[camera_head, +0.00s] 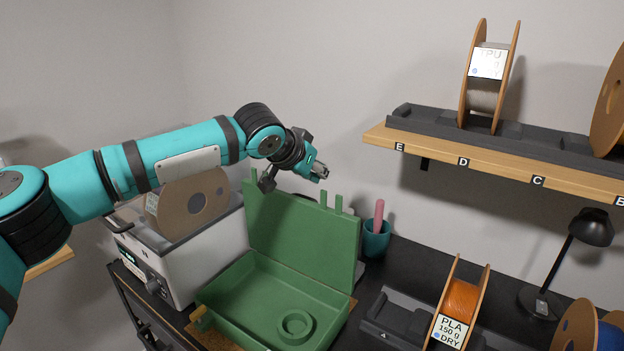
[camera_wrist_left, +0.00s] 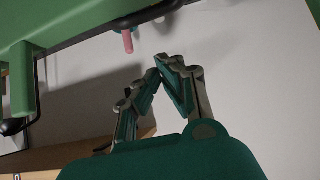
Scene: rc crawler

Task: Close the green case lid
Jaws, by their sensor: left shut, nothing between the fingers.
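The green case stands open on the dark bench. Its lid (camera_head: 300,232) is upright at the back of the base (camera_head: 235,292), which holds a green ring (camera_head: 296,325). My left gripper (camera_head: 322,172) is above the lid's top edge, near its upper left part, and looks apart from it. In the left wrist view my left gripper (camera_wrist_left: 160,75) has its fingertips together with nothing between them. Green parts, likely of the case (camera_wrist_left: 22,80), show at that view's left edge. My right gripper is in neither view.
A white box-shaped machine (camera_head: 190,258) with a spool (camera_head: 192,203) on it stands left of the case. A teal cup (camera_head: 376,243) with a pink object stands to the right. A wooden shelf (camera_head: 480,163) with spools is at upper right. An orange spool (camera_head: 461,300) and black lamp (camera_head: 590,228) stand at right.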

